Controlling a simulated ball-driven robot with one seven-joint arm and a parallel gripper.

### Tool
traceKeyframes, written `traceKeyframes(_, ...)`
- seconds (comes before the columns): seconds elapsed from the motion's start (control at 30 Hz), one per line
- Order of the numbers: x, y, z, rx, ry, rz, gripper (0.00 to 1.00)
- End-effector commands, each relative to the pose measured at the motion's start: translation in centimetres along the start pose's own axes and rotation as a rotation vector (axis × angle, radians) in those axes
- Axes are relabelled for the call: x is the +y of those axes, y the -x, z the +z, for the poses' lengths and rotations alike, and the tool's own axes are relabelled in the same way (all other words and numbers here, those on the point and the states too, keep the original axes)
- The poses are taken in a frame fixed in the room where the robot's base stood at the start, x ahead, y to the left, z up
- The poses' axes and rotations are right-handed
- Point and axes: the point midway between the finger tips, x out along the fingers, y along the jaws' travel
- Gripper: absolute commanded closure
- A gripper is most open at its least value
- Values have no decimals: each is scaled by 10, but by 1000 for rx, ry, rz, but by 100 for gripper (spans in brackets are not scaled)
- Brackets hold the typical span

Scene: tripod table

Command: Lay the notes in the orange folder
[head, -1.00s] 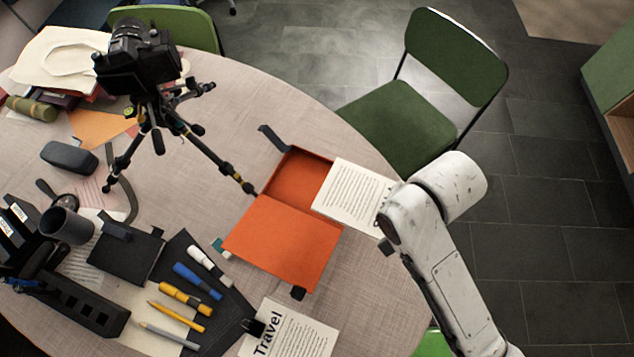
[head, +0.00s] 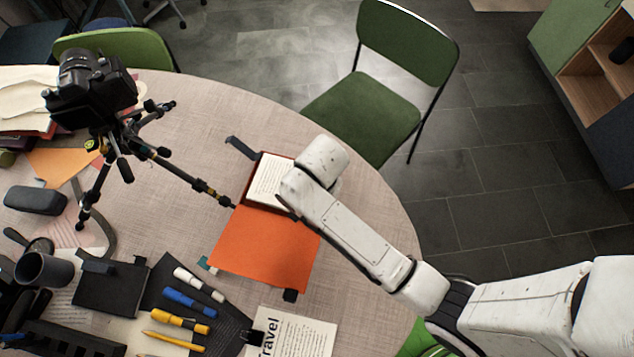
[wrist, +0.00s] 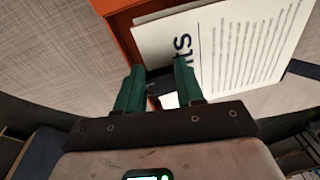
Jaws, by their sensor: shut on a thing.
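The notes (head: 268,178), a white printed sheet, are over the tray half of the open orange folder (head: 262,250). I cannot tell whether they touch its floor. The folder's orange cover lies flat toward the front of the table. My gripper is hidden behind my white arm in the head view. In the wrist view my gripper's green fingers (wrist: 158,72) are shut on the edge of the notes (wrist: 235,45). The orange folder wall (wrist: 118,38) shows left of the sheet there, and the sheet's right part reaches past it.
A camera on a tripod (head: 92,88) stands left of the folder, one leg reaching close to it. A "Travel" sheet (head: 300,335) lies in front. Pens and markers (head: 180,318) lie front left. A green chair (head: 370,110) stands behind the table.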

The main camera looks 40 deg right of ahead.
Motion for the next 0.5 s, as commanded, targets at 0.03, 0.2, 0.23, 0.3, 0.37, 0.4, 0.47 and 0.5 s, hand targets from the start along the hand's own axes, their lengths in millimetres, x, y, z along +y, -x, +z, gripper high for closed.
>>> traceKeyframes(0.03,2,-7,1,-1,1,4,94)
traceKeyframes(0.2,4,-26,3,-1,0,2,94)
traceKeyframes(0.23,4,-28,3,0,-1,1,94)
traceKeyframes(0.3,3,-29,3,0,-1,-1,94)
traceKeyframes(0.37,3,-29,3,0,-1,-1,94)
traceKeyframes(0.4,4,-29,3,0,-1,-1,94)
traceKeyframes(0.47,4,-29,3,0,-1,-1,94)
traceKeyframes(0.5,4,-29,3,0,-1,0,94)
